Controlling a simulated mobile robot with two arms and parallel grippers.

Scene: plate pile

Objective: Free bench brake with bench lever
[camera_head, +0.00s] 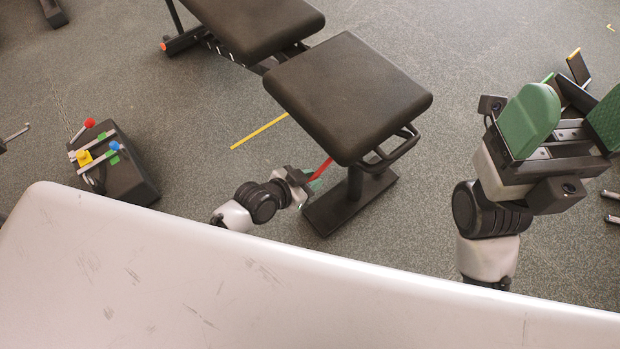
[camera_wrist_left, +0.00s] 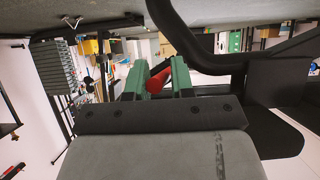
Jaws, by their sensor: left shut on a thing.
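The black padded bench (camera_head: 345,95) stands on a dark foot in the middle of the head view. The red bench lever (camera_head: 322,168) sticks out from under the bench's near left side. My left gripper (camera_head: 312,183) is at this lever, below the seat edge. In the left wrist view, the left gripper's green fingers (camera_wrist_left: 160,84) are closed around the red lever (camera_wrist_left: 156,78). The brake itself cannot be made out. My right gripper (camera_head: 568,120) is raised at the right, its green pads wide apart with nothing between them.
A black box (camera_head: 128,180) with red, blue and yellow knobs stands on the floor at the left. A second padded section (camera_head: 255,25) lies behind the bench. A black handle (camera_head: 397,149) juts from the bench's right side.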

